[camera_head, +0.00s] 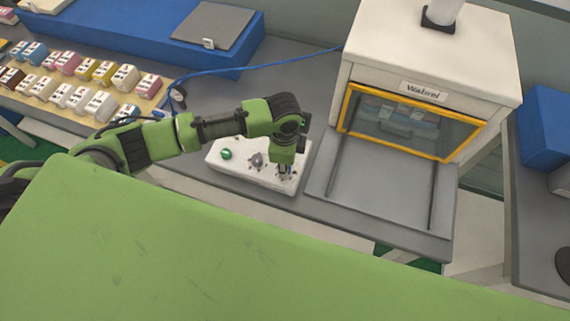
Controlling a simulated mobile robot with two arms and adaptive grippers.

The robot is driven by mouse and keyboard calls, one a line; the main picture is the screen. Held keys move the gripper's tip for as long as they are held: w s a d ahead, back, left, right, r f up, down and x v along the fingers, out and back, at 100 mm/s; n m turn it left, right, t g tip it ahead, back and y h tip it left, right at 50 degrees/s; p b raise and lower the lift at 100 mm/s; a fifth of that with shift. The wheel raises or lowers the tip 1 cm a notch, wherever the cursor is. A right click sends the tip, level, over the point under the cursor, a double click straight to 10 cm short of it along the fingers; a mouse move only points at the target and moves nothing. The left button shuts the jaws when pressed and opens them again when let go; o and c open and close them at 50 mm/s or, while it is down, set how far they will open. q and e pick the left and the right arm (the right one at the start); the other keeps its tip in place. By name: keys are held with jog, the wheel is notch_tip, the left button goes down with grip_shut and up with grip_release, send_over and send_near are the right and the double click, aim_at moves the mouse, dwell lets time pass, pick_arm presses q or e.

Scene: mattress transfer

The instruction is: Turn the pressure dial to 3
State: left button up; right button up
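A white control box (232,176) lies on the grey worktop in front of the machine. On its top are a green button (226,154) at the left and a grey dial (258,160) near the middle. The dial's markings and setting are too small to read. My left gripper (284,174) points down over the right part of the box, just right of the grey dial. It hides what is under it, and I cannot tell whether its fingers touch or grip anything there. My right gripper is not in view.
A white machine (432,40) with a yellow-framed window (400,122) stands right of the box, with a grey tray (385,185) in front. A blue cable (250,68) runs behind my arm. Rows of small coloured blocks (85,78) stand at the left, near a blue case (130,32).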

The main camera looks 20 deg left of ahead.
pick_arm(q)
jog(key=m, duration=0.5)
jog(key=shift+m, duration=0.3)
jog(key=m, duration=0.4)
jog(key=shift+w+m, duration=0.1)
jog(key=shift+m, duration=0.3)
jog(key=o, duration=1.1)
notch_tip(320, 180, up, 12)
jog(key=shift+s+a, duration=0.2)
